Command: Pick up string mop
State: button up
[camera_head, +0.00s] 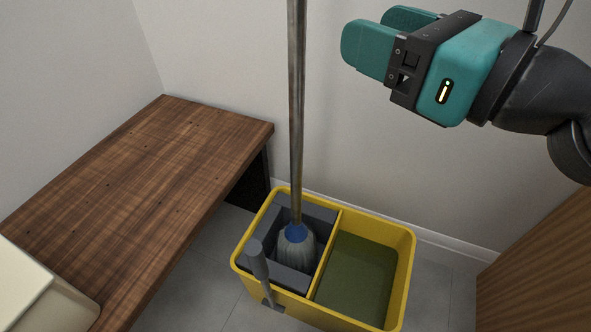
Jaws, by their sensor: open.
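The string mop (296,135) stands nearly upright, its long metal handle running out of the top of the picture. Its grey strings and blue collar (296,233) rest in the dark wringer (316,212) on the left side of the yellow bucket (409,240). My gripper (377,35) is at the upper right, its teal fingers pointing left toward the handle. In the picture there is a gap between the fingertips and the handle. The gripper is open and appears empty. How far it is from the handle in depth is hard to tell.
A wooden bench (130,190) stands left of the bucket, with a cream object (35,295) at its near corner. The bucket's right compartment holds greenish water (355,275). A wooden panel (540,275) is at the lower right. White walls close off the back.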

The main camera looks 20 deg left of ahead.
aim_at(305, 8)
jog(key=p+x, duration=0.3)
jog(key=p, duration=0.1)
jog(key=p+x, duration=0.4)
jog(key=shift+w+a+r, duration=0.15)
jog(key=shift+a+r, duration=0.05)
jog(key=shift+a, duration=0.05)
jog(key=shift+w+a+f+p, duration=0.15)
jog(key=shift+w+a+p, duration=0.15)
jog(key=shift+a, duration=0.2)
jog(key=p+x, duration=0.1)
jog(key=x, duration=0.1)
jog(key=p+x, duration=0.2)
jog(key=shift+w+r, duration=0.2)
jog(key=shift+w, duration=0.15)
jog(key=shift+w+a+f+p, duration=0.15)
jog(key=shift+a+f+p, duration=0.1)
jog(key=shift+a+p, duration=0.05)
jog(key=shift+r, duration=0.1)
grip_shut()
